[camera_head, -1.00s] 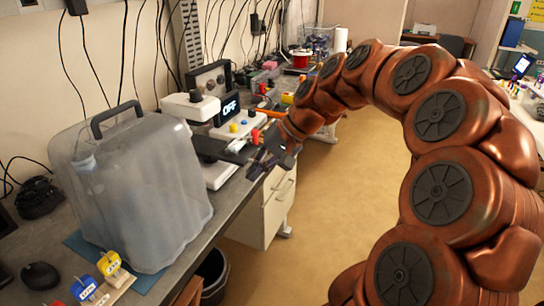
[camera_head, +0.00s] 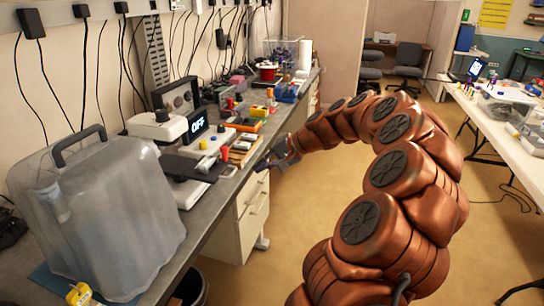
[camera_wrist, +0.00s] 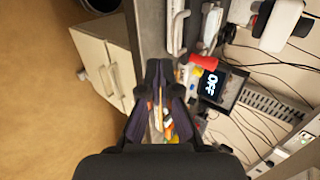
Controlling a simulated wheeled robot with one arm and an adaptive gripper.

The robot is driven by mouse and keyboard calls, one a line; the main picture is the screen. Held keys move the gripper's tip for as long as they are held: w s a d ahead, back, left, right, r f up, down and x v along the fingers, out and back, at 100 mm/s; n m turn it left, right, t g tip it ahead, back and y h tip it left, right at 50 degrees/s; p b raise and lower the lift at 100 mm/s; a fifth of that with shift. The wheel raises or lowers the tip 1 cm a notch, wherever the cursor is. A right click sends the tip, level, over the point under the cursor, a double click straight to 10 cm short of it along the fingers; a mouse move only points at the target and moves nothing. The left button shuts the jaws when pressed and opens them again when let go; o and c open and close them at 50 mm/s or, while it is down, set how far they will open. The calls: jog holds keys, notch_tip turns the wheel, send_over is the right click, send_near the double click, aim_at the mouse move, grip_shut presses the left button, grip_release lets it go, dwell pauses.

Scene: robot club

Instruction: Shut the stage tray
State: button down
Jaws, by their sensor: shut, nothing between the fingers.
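The device with the OFF display (camera_head: 198,123) stands on the left bench. Its dark stage tray (camera_head: 195,169) lies low at its front, above a white base, and reaches toward the bench edge. I cannot tell exactly how far the tray is out. In the wrist view, a pale bar with a dark edge (camera_wrist: 178,28), apparently the tray's front, shows near the top. My gripper (camera_head: 264,165) is at the bench's front edge, right of the tray and apart from it. It is shut and empty; its fingertips (camera_wrist: 158,66) meet in the wrist view.
A large clear jug (camera_head: 105,215) stands on the bench left of the device. Small boxes and tools, including an orange-topped one (camera_head: 245,124), crowd the bench beyond. A white drawer cabinet (camera_head: 250,220) is below. The floor to the right is open, up to a white table (camera_head: 505,120).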

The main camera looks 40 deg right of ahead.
jog(key=w+a+f+p, duration=0.2)
jog(key=w+a, duration=0.1)
jog(key=w, duration=0.2)
jog(key=shift+a+f, duration=0.15)
jog(key=shift+f, duration=0.15)
